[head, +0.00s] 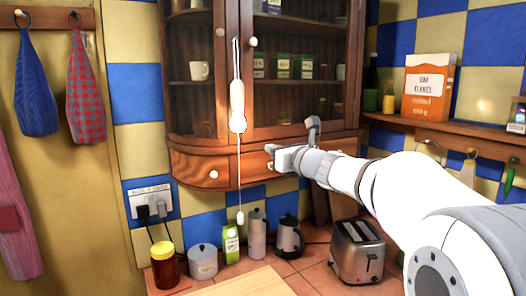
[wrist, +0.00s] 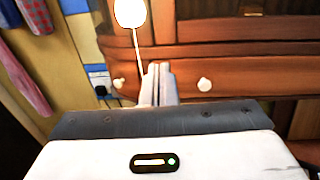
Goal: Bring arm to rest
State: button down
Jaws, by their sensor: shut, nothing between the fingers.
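My arm reaches in from the right in the head view, and my gripper (head: 272,160) is in front of the drawer strip below the wooden cabinet (head: 245,100). In the wrist view the two fingers of my gripper (wrist: 159,72) lie close together with nothing between them. They point towards the wooden drawer front (wrist: 235,82) with its white knobs. Whether the fingertips touch the wood cannot be told.
A pull cord with a pale handle (head: 237,105) hangs just left of my gripper. Below stand a toaster (head: 357,250), a kettle (head: 289,238), a milk carton (head: 231,244) and a jar (head: 164,266). A shelf (head: 450,137) at right holds an oat flakes box (head: 428,88).

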jog(key=s+a+f+n+g+h, duration=0.2)
jog(key=s+f+n+g, duration=0.6)
jog(key=s+f+n, duration=1)
jog(key=s+d+f+n+g+h, duration=0.2)
jog(key=s+d+f+n, duration=0.3)
jog(key=s, duration=0.3)
jog(key=s+d+f+n+g+h, duration=0.2)
jog(key=s+d+f+n+h, duration=0.2)
jog(key=s+n, duration=0.3)
jog(key=shift+s+d+f+g+h, duration=0.3)
jog(key=shift+s+d+f+h, duration=0.15)
jog(key=shift+s+f, duration=0.6)
